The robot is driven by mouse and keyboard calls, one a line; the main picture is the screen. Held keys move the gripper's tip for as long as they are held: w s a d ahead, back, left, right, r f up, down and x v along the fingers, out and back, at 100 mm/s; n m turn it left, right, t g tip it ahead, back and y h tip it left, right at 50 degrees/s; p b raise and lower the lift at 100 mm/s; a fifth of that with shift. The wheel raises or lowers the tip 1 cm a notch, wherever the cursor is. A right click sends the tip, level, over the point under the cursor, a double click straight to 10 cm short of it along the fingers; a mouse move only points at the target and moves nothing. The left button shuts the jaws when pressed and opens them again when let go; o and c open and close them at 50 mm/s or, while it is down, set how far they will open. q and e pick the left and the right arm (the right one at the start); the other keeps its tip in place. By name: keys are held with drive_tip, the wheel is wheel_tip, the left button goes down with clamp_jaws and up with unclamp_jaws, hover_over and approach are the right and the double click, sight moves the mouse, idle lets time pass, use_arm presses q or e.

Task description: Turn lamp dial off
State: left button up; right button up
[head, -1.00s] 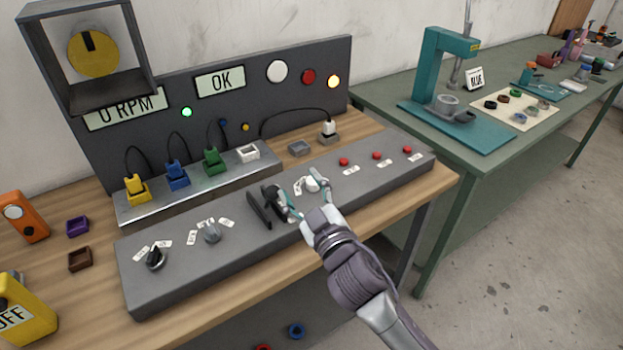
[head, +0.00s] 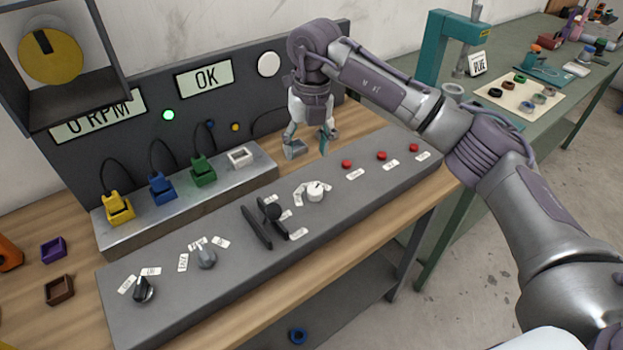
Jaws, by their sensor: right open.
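Three dials sit on the sloped grey control panel (head: 180,306): a white dial (head: 315,192), a grey dial (head: 206,257) and a black dial (head: 143,290). Small white labels surround each; their print is too small to read, so I cannot tell which is the lamp dial. The white dial has a dark pointer line toward its upper right. My right gripper (head: 307,143) points down with its fingers apart, behind the white dial and away from it, around or above a grey socket block (head: 295,149). My left gripper is out of view.
A black lever (head: 270,212) stands left of the white dial, and red buttons (head: 381,156) are to its right. Yellow (head: 118,207), blue (head: 162,188) and green (head: 203,170) plugs stand on a metal ledge.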

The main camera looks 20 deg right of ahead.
sight(315, 189)
drive_tip(key=shift+m+h, duration=0.3)
drive_tip(key=shift+h, duration=0.1)
drive_tip(key=f+p, duration=0.1)
drive_tip(key=f, duration=0.2)
drive_tip(key=d+f+p, duration=0.1)
drive_tip(key=f, duration=0.3)
drive_tip(key=d+f+p, duration=0.1)
drive_tip(key=f, duration=0.3)
drive_tip(key=shift+f, duration=0.9)
drive_tip(key=shift+a, duration=0.1)
drive_tip(key=c, duration=1.1)
drive_tip(key=shift+c, duration=0.2)
